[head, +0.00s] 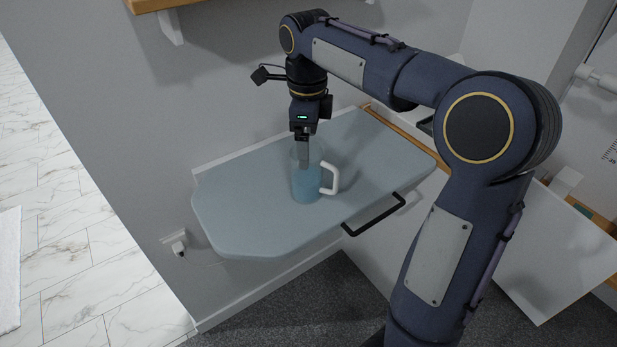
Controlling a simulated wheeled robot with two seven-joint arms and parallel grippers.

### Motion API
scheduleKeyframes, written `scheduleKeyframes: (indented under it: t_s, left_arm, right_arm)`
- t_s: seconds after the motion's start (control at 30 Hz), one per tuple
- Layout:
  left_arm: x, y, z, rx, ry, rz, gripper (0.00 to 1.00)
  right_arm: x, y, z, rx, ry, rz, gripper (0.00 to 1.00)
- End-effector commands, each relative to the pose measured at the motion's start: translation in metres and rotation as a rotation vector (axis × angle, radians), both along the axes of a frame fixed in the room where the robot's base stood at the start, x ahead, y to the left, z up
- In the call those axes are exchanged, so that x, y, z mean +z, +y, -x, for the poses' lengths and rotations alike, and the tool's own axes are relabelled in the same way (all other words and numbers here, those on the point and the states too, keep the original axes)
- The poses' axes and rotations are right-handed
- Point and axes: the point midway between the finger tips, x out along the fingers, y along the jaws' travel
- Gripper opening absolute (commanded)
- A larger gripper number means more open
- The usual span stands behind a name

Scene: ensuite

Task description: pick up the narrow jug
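The narrow jug (307,188) stands upright on the blue-grey wall shelf (240,214). It is translucent blue with a clear upper part, and its white handle (333,180) points right. My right gripper (303,162) points straight down at the jug's top, its fingertips at or inside the rim. The fingers overlap in this view, so I cannot tell their gap or whether they touch the jug's wall. My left gripper is not in view.
The grey wall rises behind the shelf. A white socket with a plug (178,246) is on the wall at lower left. A white panel (558,250) stands at right. The shelf is otherwise clear.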

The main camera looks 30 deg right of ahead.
Motion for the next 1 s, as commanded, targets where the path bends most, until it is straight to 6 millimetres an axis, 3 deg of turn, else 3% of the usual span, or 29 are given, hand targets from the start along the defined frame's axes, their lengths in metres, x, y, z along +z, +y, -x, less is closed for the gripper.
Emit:
scheduleKeyframes:
  t_s: [0.4, 0.7, 1.0]
  left_arm:
    - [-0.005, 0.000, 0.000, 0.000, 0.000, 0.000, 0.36]
    - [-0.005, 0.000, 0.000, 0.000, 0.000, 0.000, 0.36]
    - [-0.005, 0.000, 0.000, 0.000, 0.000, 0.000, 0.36]
  right_arm:
    - [-0.055, -0.002, 0.003, 0.002, -0.001, -0.001, 0.88]
    - [-0.059, -0.002, 0.003, 0.003, -0.003, -0.002, 0.86]
    - [-0.059, -0.001, 0.003, 0.003, -0.003, -0.002, 0.47]
